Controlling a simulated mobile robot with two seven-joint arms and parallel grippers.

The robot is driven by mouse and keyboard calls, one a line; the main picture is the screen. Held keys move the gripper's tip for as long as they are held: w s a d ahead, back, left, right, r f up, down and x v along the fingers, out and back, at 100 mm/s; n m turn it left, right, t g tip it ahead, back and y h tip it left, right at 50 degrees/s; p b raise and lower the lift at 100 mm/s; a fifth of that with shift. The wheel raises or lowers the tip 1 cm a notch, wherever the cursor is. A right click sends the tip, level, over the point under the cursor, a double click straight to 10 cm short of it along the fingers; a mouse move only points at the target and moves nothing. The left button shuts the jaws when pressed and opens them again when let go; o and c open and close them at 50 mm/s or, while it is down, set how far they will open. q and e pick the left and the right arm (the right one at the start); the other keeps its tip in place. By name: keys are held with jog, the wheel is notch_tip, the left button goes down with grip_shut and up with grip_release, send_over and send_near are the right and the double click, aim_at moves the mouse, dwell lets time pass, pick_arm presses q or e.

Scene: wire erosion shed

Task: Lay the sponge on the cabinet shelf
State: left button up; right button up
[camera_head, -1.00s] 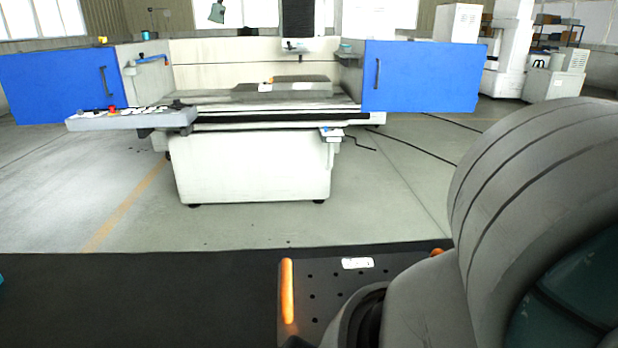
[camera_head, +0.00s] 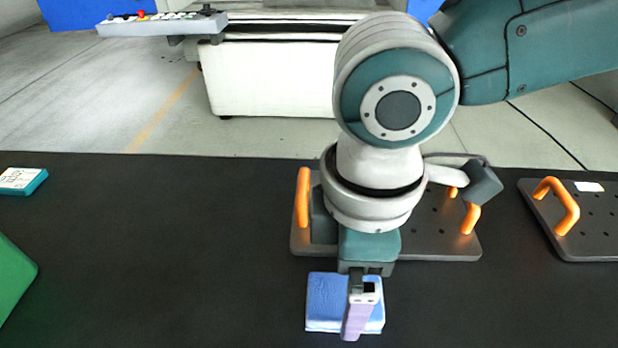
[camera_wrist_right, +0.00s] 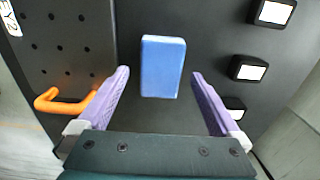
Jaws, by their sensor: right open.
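The blue sponge (camera_head: 322,300) lies on a black work surface (camera_head: 150,260) in front of a dark perforated plate. My right gripper (camera_head: 357,322) points down over the sponge's right part, and one lilac finger hides some of it. In the right wrist view the sponge (camera_wrist_right: 162,66) shows between and beyond the two spread fingers of the gripper (camera_wrist_right: 161,76), with a gap on each side. The gripper is open and empty. My left gripper is not in view. No cabinet shelf can be made out.
The perforated plate (camera_head: 440,235) with orange handles sits just behind the sponge. A second such plate (camera_head: 590,235) is at right. A teal box (camera_head: 22,181) and a green object (camera_head: 12,280) are at left. A machine (camera_head: 270,80) stands beyond. The surface left of the sponge is clear.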

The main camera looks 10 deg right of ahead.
aim_at(346, 294)
notch_tip(346, 294, down, 4)
jog(key=shift+a+r, duration=0.1)
jog(key=shift+r, duration=0.05)
jog(key=c, duration=1.4)
jog(key=shift+c, duration=0.2)
jog(key=shift+r, duration=0.15)
